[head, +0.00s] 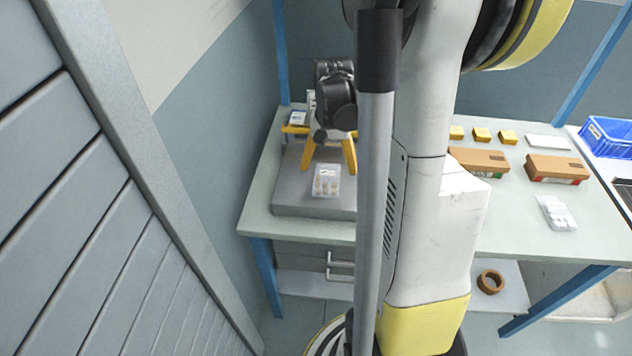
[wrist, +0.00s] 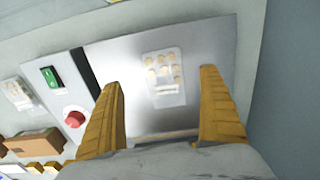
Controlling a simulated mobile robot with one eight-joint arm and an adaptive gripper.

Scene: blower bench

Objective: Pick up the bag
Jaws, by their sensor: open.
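A clear bag (head: 327,183) with several small tan pieces in it lies flat on a grey plate (head: 290,200) at the left end of the bench. It also shows in the wrist view (wrist: 165,80), on the plate's bright metal top. My gripper (head: 329,168) is open, with its yellow fingers pointing down. In the wrist view its fingertips (wrist: 161,80) appear on either side of the bag, which looks untouched. The height above the bag is hard to tell. A second clear bag (head: 557,213) with pale pieces lies at the bench's right side, also in the wrist view (wrist: 17,93).
A green switch (wrist: 50,77) and red button (wrist: 74,118) are beside the plate. A slatted grey panel (head: 90,200) is at the left.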

